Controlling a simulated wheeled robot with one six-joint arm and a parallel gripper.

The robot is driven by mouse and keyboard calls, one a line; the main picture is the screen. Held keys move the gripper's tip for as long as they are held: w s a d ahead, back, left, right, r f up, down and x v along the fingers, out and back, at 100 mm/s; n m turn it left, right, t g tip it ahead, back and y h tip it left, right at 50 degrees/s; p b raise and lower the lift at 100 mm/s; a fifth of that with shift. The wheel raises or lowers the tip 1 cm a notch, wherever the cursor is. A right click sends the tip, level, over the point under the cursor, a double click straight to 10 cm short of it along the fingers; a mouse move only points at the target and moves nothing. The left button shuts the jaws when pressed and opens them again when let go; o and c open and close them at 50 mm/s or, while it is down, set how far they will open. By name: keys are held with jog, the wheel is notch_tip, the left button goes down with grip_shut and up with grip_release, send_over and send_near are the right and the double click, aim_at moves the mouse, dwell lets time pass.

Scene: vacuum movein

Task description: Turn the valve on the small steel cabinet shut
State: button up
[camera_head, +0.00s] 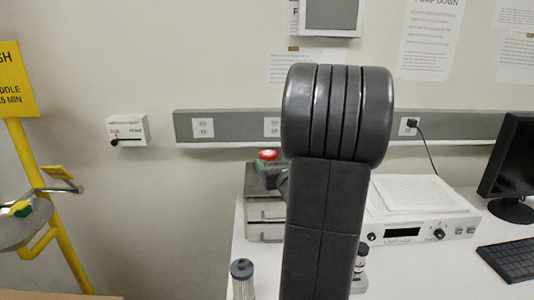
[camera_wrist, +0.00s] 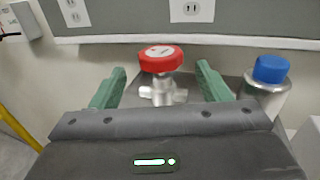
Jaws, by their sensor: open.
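The valve has a red round handle (camera_wrist: 161,59) on a silver body (camera_wrist: 162,92) in the wrist view. The red handle also shows in the head view (camera_head: 267,155), left of my arm. It sits on top of the small steel cabinet (camera_head: 264,210), which has drawer-like fronts and is partly hidden behind my arm. My gripper (camera_wrist: 160,85) is open, with one green finger on each side of the valve. I see gaps between the fingers and the handle. In the head view my arm hides most of the gripper.
A steel bottle with a blue cap (camera_wrist: 270,69) stands close to the right finger. A white instrument (camera_head: 422,224), monitor (camera_head: 510,165) and keyboard (camera_head: 508,260) are on the right. An outlet rail (camera_head: 230,127) runs behind.

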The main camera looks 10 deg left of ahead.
aim_at(271, 160)
jog(key=p+x, duration=0.1)
jog(key=x, duration=0.2)
jog(key=shift+w+r, duration=0.1)
jog(key=shift+w, duration=0.3)
jog(key=shift+w+a, duration=0.45)
jog(key=shift+w, duration=0.15)
jog(key=shift+c, duration=0.2)
jog(key=c, duration=0.9)
